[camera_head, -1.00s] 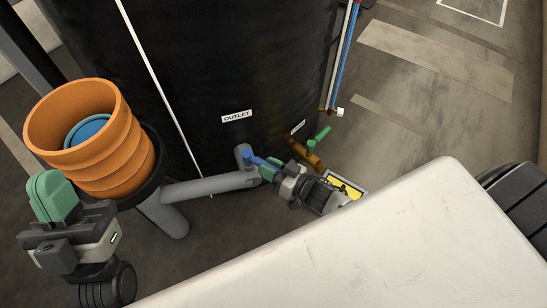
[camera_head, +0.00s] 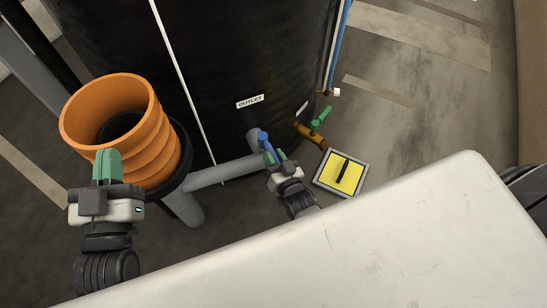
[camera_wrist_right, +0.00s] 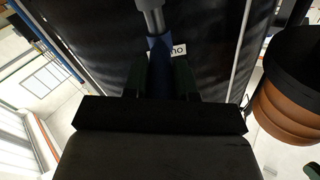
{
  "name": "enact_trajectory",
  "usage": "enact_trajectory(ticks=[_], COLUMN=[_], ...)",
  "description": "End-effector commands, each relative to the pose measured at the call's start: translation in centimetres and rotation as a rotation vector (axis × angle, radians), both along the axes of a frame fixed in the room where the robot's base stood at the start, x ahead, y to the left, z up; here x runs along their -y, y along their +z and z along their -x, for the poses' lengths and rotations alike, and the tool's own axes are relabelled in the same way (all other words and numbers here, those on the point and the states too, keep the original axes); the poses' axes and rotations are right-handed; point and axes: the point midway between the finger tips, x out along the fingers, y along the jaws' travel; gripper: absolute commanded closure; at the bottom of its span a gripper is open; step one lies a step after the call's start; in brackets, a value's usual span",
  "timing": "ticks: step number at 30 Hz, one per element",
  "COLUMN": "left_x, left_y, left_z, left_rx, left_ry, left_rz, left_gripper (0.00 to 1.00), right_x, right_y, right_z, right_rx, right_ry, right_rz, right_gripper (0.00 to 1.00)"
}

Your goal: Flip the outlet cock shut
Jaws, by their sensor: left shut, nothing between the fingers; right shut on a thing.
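The outlet cock's blue lever (camera_head: 265,142) is at the upper end of a grey pipe (camera_head: 222,174), just below the OUTLET label (camera_head: 250,101) on the black tank. It points down toward the white surface. My right gripper (camera_head: 275,157) is shut on the blue lever. In the right wrist view the lever (camera_wrist_right: 160,57) runs up between the two dark fingers (camera_wrist_right: 160,78), with the pipe beyond it. My left gripper (camera_head: 107,163), with green fingers, is shut and empty, in front of the orange ribbed funnel.
The orange funnel (camera_head: 150,140) stands at the left in a dark ring. A brass tap with a green handle (camera_head: 320,119) is right of the cock. A yellow pad in a grey frame (camera_head: 330,175) lies below it. A white surface (camera_head: 400,220) fills the foreground.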

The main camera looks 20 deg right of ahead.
Motion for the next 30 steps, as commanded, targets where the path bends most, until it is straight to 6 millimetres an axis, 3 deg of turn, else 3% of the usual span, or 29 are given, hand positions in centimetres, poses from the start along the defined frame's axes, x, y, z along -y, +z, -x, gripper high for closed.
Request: enact_trajectory(ticks=[18,19,23,30], left_x=[-0.06,-0.07,-0.07,-0.06], left_y=[-0.32,-0.32,-0.31,-0.28], left_z=[-0.06,-0.06,-0.06,-0.05], left_rx=[-0.023,-0.023,-0.022,-0.021], left_ry=[0.002,0.002,0.002,0.002], left_rz=[-0.006,-0.006,-0.006,-0.006], left_gripper=[1.00,1.00,1.00,1.00], right_x=[0.05,0.05,0.04,0.07], right_y=[-0.02,-0.02,-0.02,0.00], right_z=[-0.19,-0.19,-0.20,-0.22], right_rx=[0.001,0.001,0.001,0.001], right_ry=[-0.033,-0.033,-0.032,-0.032], right_rz=[-0.003,-0.003,-0.002,-0.001], right_gripper=[1.00,0.70,0.51,0.48])
